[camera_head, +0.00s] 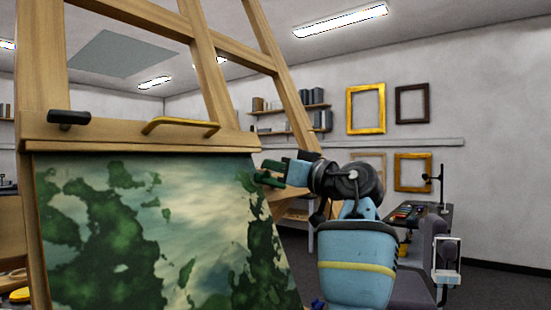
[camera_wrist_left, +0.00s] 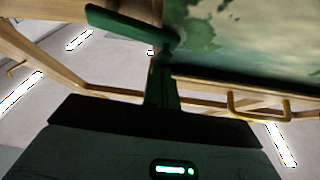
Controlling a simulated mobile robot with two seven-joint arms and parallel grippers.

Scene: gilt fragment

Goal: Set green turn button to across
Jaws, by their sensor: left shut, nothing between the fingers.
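The green turn button (camera_head: 267,180) is at the right edge of the framed painting (camera_head: 150,235), beside my left gripper's tip. In the left wrist view it is a slanted green bar (camera_wrist_left: 125,22), its right end overlapping the painting's edge (camera_wrist_left: 240,45) in the picture. My left gripper (camera_head: 274,167) is shut and empty, with dark green fingers. In the left wrist view its fingers (camera_wrist_left: 161,80) reach up to the bar's lower side; I cannot tell whether they touch. My right gripper is in neither view.
A black turn button (camera_head: 68,118) and a yellow bar (camera_head: 180,125) sit on the wooden rail (camera_head: 110,138) above the painting. The easel's wooden posts (camera_head: 208,60) rise behind. A workbench (camera_head: 425,213) and wall frames are farther back at the right.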

